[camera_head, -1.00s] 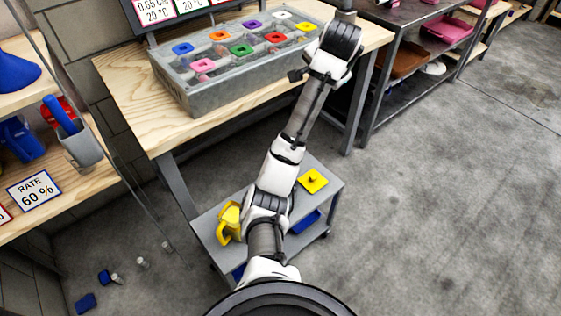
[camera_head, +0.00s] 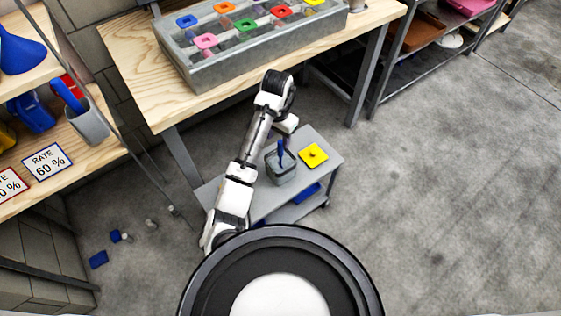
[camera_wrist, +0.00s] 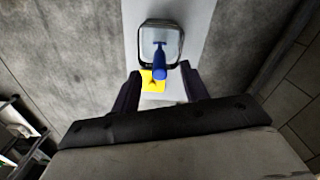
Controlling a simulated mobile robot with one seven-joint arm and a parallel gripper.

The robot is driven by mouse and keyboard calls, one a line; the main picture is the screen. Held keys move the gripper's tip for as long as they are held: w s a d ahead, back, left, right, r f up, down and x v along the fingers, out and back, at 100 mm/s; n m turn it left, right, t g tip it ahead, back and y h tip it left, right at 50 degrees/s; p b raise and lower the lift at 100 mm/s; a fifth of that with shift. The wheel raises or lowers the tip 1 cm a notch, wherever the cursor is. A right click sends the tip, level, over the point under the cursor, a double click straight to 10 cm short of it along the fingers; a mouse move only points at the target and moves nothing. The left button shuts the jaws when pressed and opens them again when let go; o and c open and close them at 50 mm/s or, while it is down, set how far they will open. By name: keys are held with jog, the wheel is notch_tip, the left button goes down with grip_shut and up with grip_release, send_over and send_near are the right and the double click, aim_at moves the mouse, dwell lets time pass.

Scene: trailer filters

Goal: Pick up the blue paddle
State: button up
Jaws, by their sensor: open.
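A blue paddle (camera_head: 281,152) stands handle-up in a grey, square, open-topped container (camera_head: 282,176) on the low grey cart (camera_head: 325,146). In the wrist view the blue paddle (camera_wrist: 160,66) shows inside the rim of the container (camera_wrist: 176,30), its near end close to the space between my fingertips. My gripper (camera_wrist: 161,88) is open and empty, with one dark finger on each side below the paddle. The paddle's lower end is inside the container and hard to make out.
A yellow lid-like square (camera_head: 313,155) lies beside the container. The wooden workbench (camera_head: 130,70) with a grey multi-compartment box (camera_head: 215,72) stands behind. Another blue-handled tool (camera_head: 67,93) sits in a grey holder on the left shelf. Open floor lies to the right.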

notch_tip(320, 180, down, 3)
jog(key=shift+r+b, duration=0.2)
jog(key=shift+b, duration=0.35)
jog(key=shift+w+d+f+b, duration=0.2)
jog(key=shift+f+b, duration=0.55)
jog(key=shift+f, duration=0.55)
jog(key=shift+w+d+f+b, duration=0.15)
jog(key=shift+f+b, duration=0.6)
jog(key=shift+f, duration=0.5)
jog(key=shift+s, duration=0.1)
grip_shut()
jog(key=shift+r, duration=0.1)
